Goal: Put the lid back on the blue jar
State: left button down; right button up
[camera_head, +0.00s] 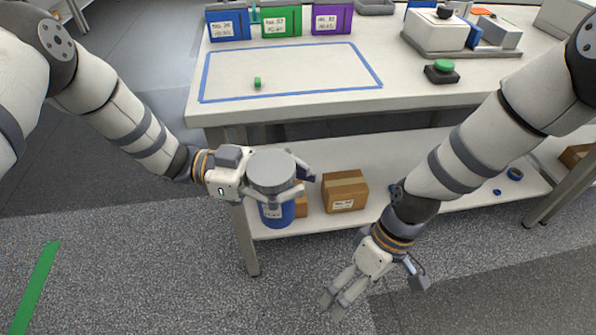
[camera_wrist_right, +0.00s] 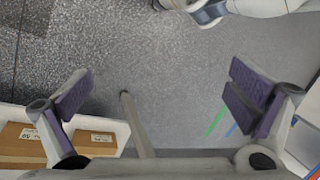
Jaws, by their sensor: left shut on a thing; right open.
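My left gripper (camera_head: 299,180) is shut on a round grey lid (camera_head: 270,167), with its fingers around the lid's side, in front of the table. The blue jar (camera_head: 276,216), with a white label, shows directly below the lid, at the left end of the lower shelf. The lid and fingers hide the jar's top, so I cannot tell whether lid and jar touch. My right gripper (camera_head: 332,305) is open and empty, low over the grey floor in front of the shelf. Its spread fingers also show in the right wrist view (camera_wrist_right: 165,98).
A cardboard box (camera_head: 345,191) sits on the lower shelf (camera_head: 400,165), right of the jar. The tabletop (camera_head: 420,100) above has a blue taped outline, a small green piece (camera_head: 257,82), coloured bins and a green button (camera_head: 442,67). The floor at front is clear.

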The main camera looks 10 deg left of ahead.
jog(key=s+d+f+m+t+h, duration=0.1)
jog(key=s+d+f+m, duration=0.1)
jog(key=s+d+m, duration=0.2)
jog(key=s+d+f+m+t+h, duration=0.1)
jog(key=s+d+m, duration=0.4)
jog(key=s+d, duration=0.6)
jog(key=s+f, duration=0.1)
jog(key=s, duration=0.2)
jog(key=shift+s+d+f+h, duration=0.15)
jog(key=shift+s+f+h, duration=0.15)
jog(key=shift+s+h, duration=0.1)
